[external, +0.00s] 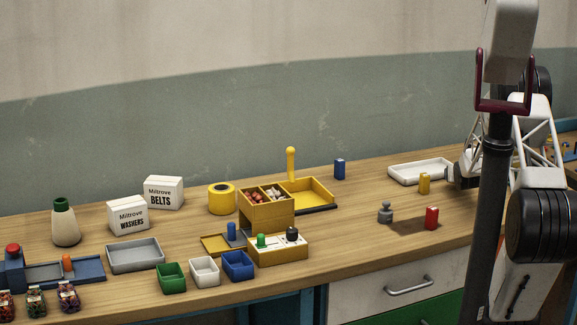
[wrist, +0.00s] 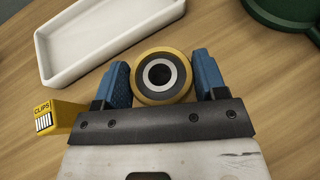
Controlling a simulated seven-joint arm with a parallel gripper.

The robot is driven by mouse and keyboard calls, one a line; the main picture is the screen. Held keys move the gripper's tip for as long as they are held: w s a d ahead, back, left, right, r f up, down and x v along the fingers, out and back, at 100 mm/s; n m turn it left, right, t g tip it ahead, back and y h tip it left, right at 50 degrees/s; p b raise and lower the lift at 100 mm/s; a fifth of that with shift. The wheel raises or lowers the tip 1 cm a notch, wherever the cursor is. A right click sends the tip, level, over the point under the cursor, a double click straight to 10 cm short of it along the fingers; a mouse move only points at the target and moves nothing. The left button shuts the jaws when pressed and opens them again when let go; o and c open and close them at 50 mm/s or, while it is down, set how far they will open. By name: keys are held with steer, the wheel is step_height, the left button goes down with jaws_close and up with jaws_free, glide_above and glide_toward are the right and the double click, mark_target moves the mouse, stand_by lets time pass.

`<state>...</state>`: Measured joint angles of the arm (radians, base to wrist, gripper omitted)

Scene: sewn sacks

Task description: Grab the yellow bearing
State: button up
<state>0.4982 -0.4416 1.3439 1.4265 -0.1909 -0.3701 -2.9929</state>
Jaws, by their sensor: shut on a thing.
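The yellow bearing (wrist: 142,78), a yellow ring with a dark band and a pale metal core, sits between the blue fingers of my gripper (wrist: 161,78) in the wrist view. My gripper is shut on it, one finger at each side. In the external view my gripper (external: 453,176) is at the right of the bench, partly behind a dark pole; I cannot make out the bearing there.
A white tray (external: 420,171) lies close by, also in the wrist view (wrist: 75,57). A yellow clips box (external: 424,183) stands beside my gripper. A red can (external: 431,217) and a grey weight (external: 385,212) stand nearer the front. A green round thing (wrist: 283,14) shows top right.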

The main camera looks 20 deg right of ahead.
steer(key=shift+s+a+r, duration=0.1)
steer(key=shift+s+r, duration=0.15)
steer(key=shift+r, duration=0.15)
steer(key=s+a, duration=0.2)
steer(key=s, duration=0.2)
steer(key=s+a+r, duration=0.1)
steer(key=s+a, duration=0.1)
steer(key=s, duration=0.3)
steer(key=s+a, duration=0.3)
steer(key=s, duration=0.1)
steer(key=shift+s+r, duration=0.2)
steer(key=shift+s, duration=0.15)
